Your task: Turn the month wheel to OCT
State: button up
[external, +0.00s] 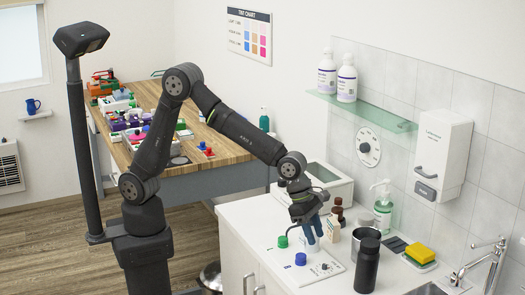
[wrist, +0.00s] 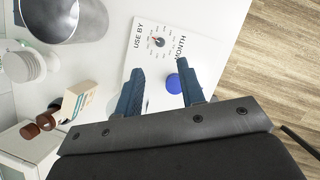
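A white panel (external: 318,272) lies on the counter, printed "USE BY" and "MONTH" in the wrist view (wrist: 143,62). The month wheel (wrist: 160,42) is a small round dial with tiny marks around it and a dark and red centre. It also shows in the external view (external: 323,267). Its setting is too small to read. A blue knob (wrist: 173,82) stands on the panel beside the wheel; it also shows in the external view (external: 300,259). My gripper (wrist: 160,75) has its two blue fingers apart, above the panel, short of the wheel. It points down in the external view (external: 313,238).
A green knob (external: 282,242) is left of the blue one. A black bottle (external: 367,265) and a grey metal cup (wrist: 65,15) stand right of the panel in the external view. A carton (wrist: 86,98) and brown bottles (external: 338,208) are behind my gripper. The counter's front edge is close.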

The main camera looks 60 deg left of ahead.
aim_at(325, 265)
jog(key=x, duration=0.9)
grip_shut()
